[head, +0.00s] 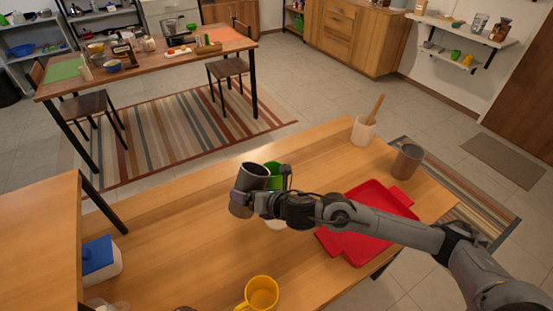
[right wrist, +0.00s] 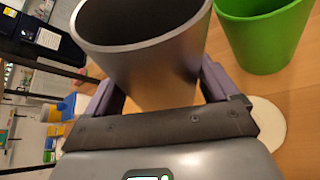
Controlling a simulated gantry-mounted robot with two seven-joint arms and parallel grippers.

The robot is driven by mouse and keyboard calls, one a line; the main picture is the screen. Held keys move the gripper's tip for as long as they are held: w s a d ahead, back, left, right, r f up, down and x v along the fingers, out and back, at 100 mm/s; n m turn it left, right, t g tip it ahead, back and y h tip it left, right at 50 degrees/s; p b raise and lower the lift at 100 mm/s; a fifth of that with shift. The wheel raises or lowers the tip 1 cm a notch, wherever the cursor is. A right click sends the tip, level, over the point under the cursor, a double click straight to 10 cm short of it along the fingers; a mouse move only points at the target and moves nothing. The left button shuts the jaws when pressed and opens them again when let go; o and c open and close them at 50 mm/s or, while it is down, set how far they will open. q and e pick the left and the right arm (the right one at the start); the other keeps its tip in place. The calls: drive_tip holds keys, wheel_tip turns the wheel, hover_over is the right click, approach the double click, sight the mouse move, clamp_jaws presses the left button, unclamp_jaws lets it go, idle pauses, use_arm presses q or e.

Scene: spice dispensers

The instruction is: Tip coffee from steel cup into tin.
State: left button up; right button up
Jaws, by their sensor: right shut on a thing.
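My right gripper (head: 260,203) is shut around a grey steel cup (head: 242,204) over the wooden table; the cup also shows between the fingers in the right wrist view (right wrist: 145,55). The cup's mouth faces up with a slight tilt. Its inside looks dark, and I cannot tell whether coffee is in it. A green cup (head: 275,172) stands just behind and beside the steel cup, and shows at the upper right of the right wrist view (right wrist: 262,35). A grey-brown can (head: 407,163), perhaps the tin, stands at the table's right. My left gripper is not in view.
A red tray (head: 366,249) lies partly under my right arm. A white pot with a wooden spoon (head: 363,131) stands at the back edge. A yellow mug (head: 260,294) is in front, and a blue-lidded white box (head: 100,262) is left. Table left of the gripper is clear.

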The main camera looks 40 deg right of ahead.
sight(258, 184)
drive_tip(key=r+p, duration=0.1)
drive_tip(key=p, duration=0.1)
drive_tip(key=r+m+p, duration=0.1)
drive_tip(key=r+p, duration=0.1)
drive_tip(key=shift+d+y, duration=0.4)
drive_tip(key=shift+r+m+y+p, duration=0.4)
drive_tip(key=shift+p, duration=0.45)
drive_tip(key=shift+f+m, duration=0.25)
drive_tip(key=shift+m, duration=0.05)
drive_tip(key=shift+a+m+y+p, duration=0.1)
drive_tip(key=shift+m+y+p, duration=0.25)
drive_tip(key=shift+p, duration=0.2)
drive_tip(key=shift+r+y+p, duration=0.25)
drive_tip(key=shift+r+p, duration=0.15)
drive_tip(key=shift+p, duration=0.05)
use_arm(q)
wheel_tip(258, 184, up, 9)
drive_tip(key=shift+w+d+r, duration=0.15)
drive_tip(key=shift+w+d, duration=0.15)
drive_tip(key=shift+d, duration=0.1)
use_arm(e)
drive_tip(key=shift+f+m, duration=0.1)
drive_tip(key=shift+m, duration=0.15)
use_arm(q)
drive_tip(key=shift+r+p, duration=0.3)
use_arm(e)
drive_tip(key=shift+r, duration=0.25)
